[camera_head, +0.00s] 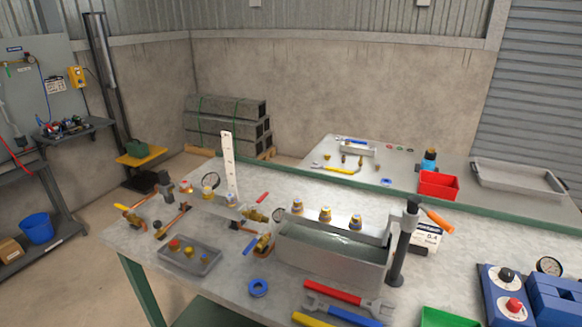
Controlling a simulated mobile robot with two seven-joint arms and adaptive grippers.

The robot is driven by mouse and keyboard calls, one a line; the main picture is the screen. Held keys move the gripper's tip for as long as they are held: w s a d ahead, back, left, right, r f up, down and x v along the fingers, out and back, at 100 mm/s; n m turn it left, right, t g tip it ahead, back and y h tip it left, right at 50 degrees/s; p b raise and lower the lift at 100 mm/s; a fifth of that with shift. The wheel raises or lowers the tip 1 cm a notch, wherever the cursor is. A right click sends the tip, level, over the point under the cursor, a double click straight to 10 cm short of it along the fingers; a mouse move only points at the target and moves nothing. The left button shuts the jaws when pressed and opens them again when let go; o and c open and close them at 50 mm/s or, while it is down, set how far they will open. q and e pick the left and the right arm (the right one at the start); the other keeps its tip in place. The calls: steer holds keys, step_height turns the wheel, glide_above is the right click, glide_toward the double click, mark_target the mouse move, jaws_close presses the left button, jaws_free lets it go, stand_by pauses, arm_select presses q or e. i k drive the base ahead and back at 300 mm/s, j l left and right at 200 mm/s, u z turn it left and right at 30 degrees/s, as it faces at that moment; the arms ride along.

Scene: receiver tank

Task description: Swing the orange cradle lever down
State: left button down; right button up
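The orange lever (437,221) sticks out from the top of a dark upright post (403,245) on the right part of the near workbench. Its orange grip slopes down to the right from the post head. The post stands at the right end of a grey metal tank (330,262) with a glassy top. The lever's pivot is too small to make out. Neither of my grippers shows in this view.
Wrenches (345,298), a blue ring (258,288) and a grey tray (190,255) lie on the near bench (225,285). A blue control box (505,295) stands at right. A second bench holds a red bin (438,186).

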mark_target(413, 202)
steer(key=k+j+z, duration=0.1)
steer(key=z, duration=0.7)
